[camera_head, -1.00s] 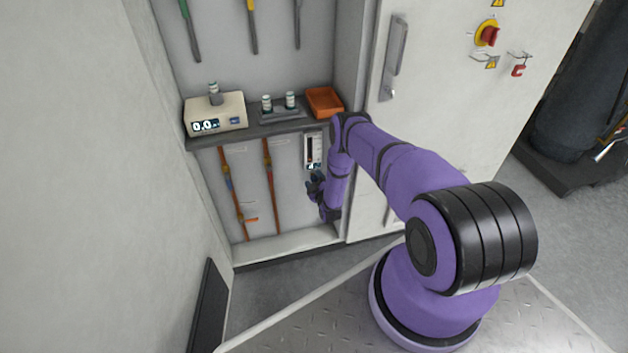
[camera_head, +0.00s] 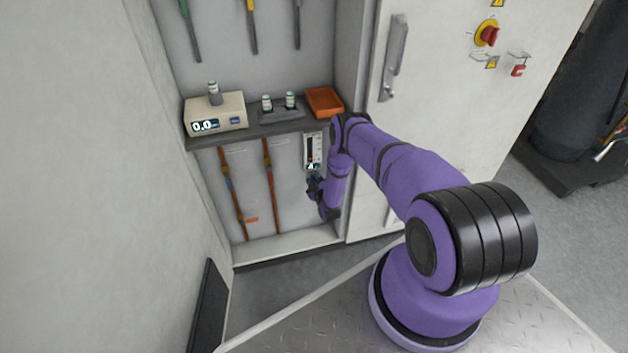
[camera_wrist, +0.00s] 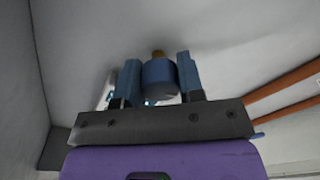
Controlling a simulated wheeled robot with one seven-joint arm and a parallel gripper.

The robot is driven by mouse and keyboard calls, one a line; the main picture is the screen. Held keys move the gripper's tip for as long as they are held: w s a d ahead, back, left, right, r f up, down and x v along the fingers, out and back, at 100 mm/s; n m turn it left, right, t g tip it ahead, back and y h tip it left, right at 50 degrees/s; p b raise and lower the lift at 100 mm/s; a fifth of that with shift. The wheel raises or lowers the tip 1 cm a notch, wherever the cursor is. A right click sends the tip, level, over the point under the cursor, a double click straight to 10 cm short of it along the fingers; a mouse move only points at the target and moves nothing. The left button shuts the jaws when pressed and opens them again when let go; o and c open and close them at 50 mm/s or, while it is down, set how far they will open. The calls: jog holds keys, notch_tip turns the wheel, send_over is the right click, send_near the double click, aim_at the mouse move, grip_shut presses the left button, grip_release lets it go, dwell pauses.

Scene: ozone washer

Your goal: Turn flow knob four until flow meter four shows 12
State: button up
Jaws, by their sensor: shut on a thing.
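My gripper (camera_wrist: 157,85) shows in the wrist view with its two blue fingers on either side of a round blue knob (camera_wrist: 159,76), shut on it. A short brass-coloured stem joins the knob to the pale wall behind. In the head view my gripper (camera_head: 314,184) is at the lower end of a white flow meter (camera_head: 313,150) with a dark vertical window. The knob cannot be made out in that view. The meter's scale and reading are too small to read, and no number label is legible.
Orange-brown pipes (camera_head: 271,185) run down the panel left of my gripper. A dark shelf (camera_head: 262,130) above holds a scale (camera_head: 216,113) reading 0.0, small vials and an orange tray (camera_head: 324,101). A cabinet door (camera_head: 425,110) stands close to the right.

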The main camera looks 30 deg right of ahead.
jog(key=m, duration=0.6)
jog(key=shift+m, duration=0.3)
jog(key=m, duration=0.5)
jog(key=shift+m+h, duration=0.3)
jog(key=shift+m, duration=0.1)
jog(key=shift+f, duration=0.1)
jog(key=shift+s, duration=0.1)
jog(key=o, duration=0.9)
jog(key=shift+t, duration=0.3)
jog(key=v, duration=1)
jog(key=shift+s+a, duration=0.2)
jog(key=shift+s, duration=0.15)
